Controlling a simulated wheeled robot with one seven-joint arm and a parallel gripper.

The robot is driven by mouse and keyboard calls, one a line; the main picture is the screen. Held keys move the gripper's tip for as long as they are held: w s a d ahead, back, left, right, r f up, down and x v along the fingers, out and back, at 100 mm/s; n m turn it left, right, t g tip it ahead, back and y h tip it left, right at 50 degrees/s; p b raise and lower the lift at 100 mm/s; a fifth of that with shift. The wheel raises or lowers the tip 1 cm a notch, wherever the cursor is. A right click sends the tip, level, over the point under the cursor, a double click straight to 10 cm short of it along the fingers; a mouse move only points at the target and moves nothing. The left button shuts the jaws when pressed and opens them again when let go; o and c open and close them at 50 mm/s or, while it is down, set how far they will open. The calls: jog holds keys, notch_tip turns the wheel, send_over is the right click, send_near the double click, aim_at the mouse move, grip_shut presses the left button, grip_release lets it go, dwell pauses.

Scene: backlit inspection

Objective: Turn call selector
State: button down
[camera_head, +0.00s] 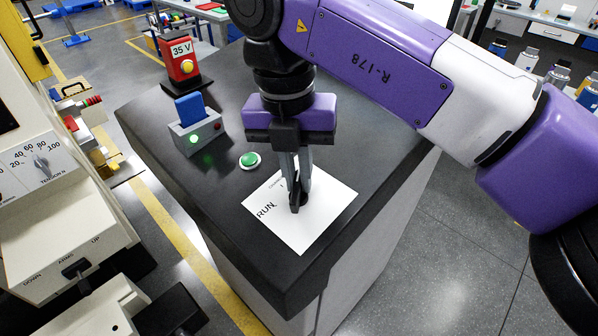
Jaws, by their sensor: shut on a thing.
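My gripper (298,205) points down over a white label plate (318,225) on the dark countertop. Its fingers are shut on a small dark knob, the call selector (304,199), which stands on the plate. The fingers hide most of the knob, so I cannot tell which way it points. The word "RUN" is printed on the left part of the plate. More small lettering near the upper left of the plate is partly hidden by the fingers.
A green button (250,160) sits just left of the plate. A grey box with a blue block (190,110) and a red "35 V" unit (181,62) stand farther back. A machine with a tension dial (41,163) is at the left. The counter's front corner is clear.

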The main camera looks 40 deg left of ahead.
aim_at(284, 205)
jog(key=n, duration=0.5)
jog(key=shift+s+a+n+t+p, duration=0.3)
jog(key=shift+a+n+p, duration=0.05)
jog(key=shift+a+n, duration=0.05)
jog(key=n, duration=0.4)
jog(key=s+n+t, duration=0.1)
jog(key=n, duration=0.1)
jog(key=shift+a+h, duration=0.15)
jog(key=shift+h, duration=0.25)
jog(key=n, duration=0.4)
jog(key=s+n, duration=0.1)
jog(key=shift+f+n+t, duration=0.1)
jog(key=shift+n+t, duration=0.2)
jog(key=shift+n, duration=0.1)
jog(key=n, duration=0.3)
jog(key=n+b, duration=0.1)
jog(key=n, duration=0.1)
jog(key=shift+s+d+t+y, duration=0.3)
jog(key=shift+d+y, duration=0.1)
jog(key=shift+n, duration=0.3)
jog(key=c, duration=1.5)
grip_release()
jog(key=shift+f, duration=0.1)
